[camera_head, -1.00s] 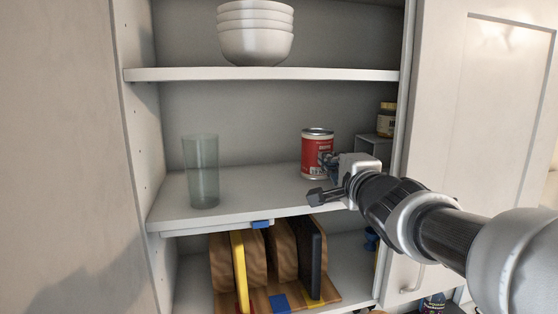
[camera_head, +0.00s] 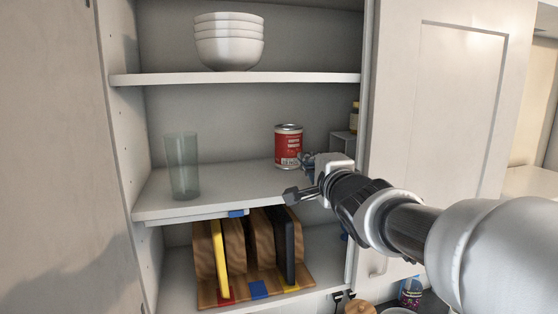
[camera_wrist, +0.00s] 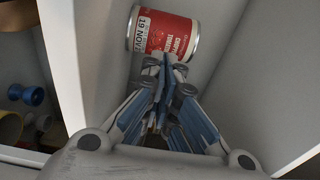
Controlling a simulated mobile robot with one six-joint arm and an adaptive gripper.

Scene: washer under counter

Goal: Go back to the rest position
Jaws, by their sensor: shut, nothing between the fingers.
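My gripper (camera_head: 300,178) is in front of the middle shelf of the open cupboard, toward its right side. In the wrist view my gripper (camera_wrist: 164,72) has its fingers together with nothing between them. A red and white can (camera_head: 288,147) stands upright on the middle shelf behind the gripper. The can (camera_wrist: 162,33) lies just beyond the fingertips in the wrist view; whether they touch it I cannot tell.
A clear glass (camera_head: 182,166) stands at the left of the middle shelf (camera_head: 220,195). Stacked white bowls (camera_head: 229,42) are on the upper shelf. A wooden rack (camera_head: 262,262) holds boards below. The open cupboard door (camera_head: 450,100) is on the right, behind my arm.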

